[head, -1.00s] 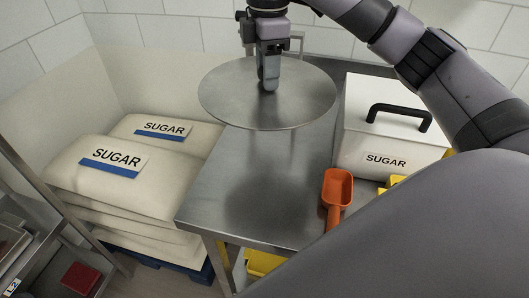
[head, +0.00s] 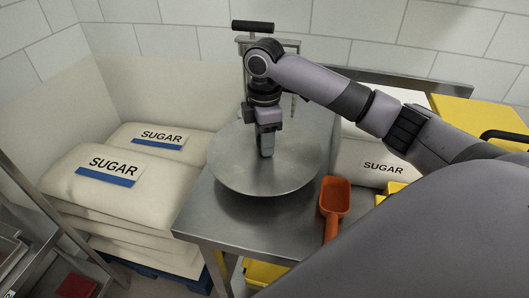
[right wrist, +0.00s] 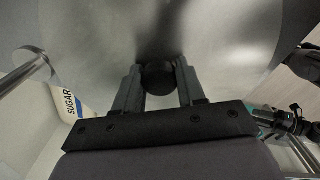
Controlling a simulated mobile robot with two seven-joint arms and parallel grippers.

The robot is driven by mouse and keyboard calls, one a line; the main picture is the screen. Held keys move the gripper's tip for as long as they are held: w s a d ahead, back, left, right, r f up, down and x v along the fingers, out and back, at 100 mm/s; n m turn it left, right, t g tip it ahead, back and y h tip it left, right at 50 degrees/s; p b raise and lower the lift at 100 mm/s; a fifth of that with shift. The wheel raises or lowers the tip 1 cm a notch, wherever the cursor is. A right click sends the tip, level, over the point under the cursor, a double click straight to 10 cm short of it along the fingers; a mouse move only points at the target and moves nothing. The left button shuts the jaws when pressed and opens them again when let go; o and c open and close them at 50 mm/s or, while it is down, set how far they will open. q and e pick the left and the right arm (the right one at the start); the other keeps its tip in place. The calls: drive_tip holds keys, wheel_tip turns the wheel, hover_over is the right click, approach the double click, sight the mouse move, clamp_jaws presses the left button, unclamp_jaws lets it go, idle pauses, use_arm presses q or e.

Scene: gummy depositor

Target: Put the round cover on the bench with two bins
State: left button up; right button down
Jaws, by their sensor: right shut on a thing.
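The round cover (head: 236,168) is a wide, shallow steel disc, tilted a little, over the left part of the steel bench (head: 196,212). My right gripper (head: 266,152) comes down from above and is shut on the cover's knob. In the right wrist view the black knob (right wrist: 157,78) sits between the two fingers, with the cover (right wrist: 225,45) filling the upper part. A dark shadow lies under the cover's near edge; whether it touches the bench I cannot tell. My left gripper is out of view.
Sugar sacks (head: 95,190) are stacked to the left. A steel stand with a black handle (head: 253,26) rises behind the cover, near the tiled wall. The bench's near left corner is clear.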

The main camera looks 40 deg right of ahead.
drive_tip(key=shift+f, duration=2.3)
drive_tip(key=c, duration=0.7)
unclamp_jaws()
drive_tip(key=shift+f, duration=0.1)
drive_tip(key=shift+o, duration=0.2)
wheel_tip(320, 180, up, 12)
drive_tip(key=shift+r, duration=0.1)
